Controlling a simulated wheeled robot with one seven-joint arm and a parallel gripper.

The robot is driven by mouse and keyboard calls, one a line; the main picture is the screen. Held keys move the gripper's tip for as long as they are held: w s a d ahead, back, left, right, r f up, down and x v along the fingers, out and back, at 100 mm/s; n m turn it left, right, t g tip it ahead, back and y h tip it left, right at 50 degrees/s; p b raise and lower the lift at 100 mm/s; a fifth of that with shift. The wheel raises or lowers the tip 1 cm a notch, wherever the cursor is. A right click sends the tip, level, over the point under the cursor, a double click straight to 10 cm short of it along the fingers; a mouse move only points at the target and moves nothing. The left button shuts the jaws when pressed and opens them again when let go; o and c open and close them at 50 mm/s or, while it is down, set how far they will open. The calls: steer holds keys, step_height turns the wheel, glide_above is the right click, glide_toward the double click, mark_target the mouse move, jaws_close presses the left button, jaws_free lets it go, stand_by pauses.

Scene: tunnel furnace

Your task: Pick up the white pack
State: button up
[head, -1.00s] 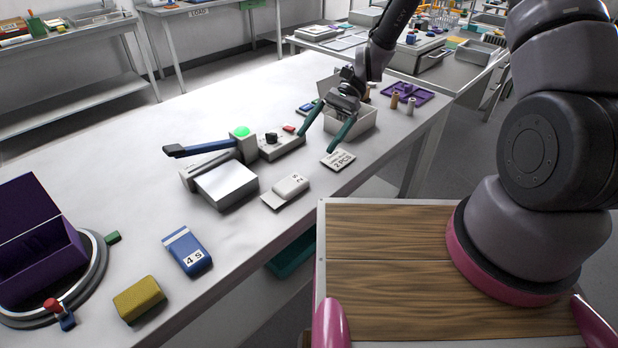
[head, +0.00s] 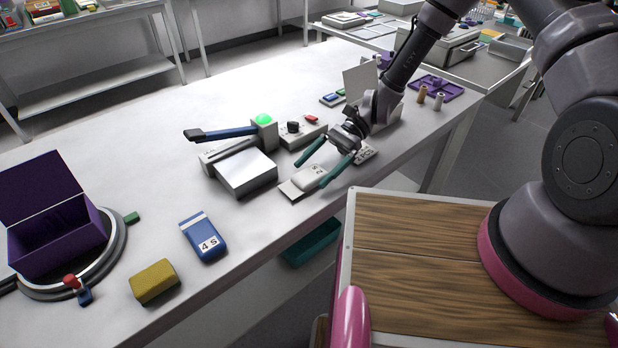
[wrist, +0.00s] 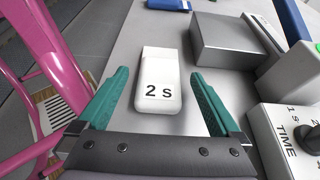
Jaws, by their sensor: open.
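The white pack (head: 309,177) lies on the table near its front edge, with a flat pale flap at its left end. In the wrist view the white pack (wrist: 159,82) shows "2 s" on its near end and sits centred ahead of the two teal fingers. My gripper (head: 322,168) is open and above the pack's right end. In the wrist view the fingers of my gripper (wrist: 158,100) are spread to either side of the pack's near end, with clear gaps. Nothing is between them in contact.
A grey sealer with a blue lever (head: 246,172) stands just left of the pack, and a timer box (head: 300,134) behind it. A blue "4 s" pack (head: 204,238), a yellow block (head: 154,281) and a purple box (head: 58,245) lie left.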

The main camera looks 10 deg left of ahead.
mark_target(304, 181)
steer(key=shift+x, duration=1.25)
steer(key=c, duration=1.4)
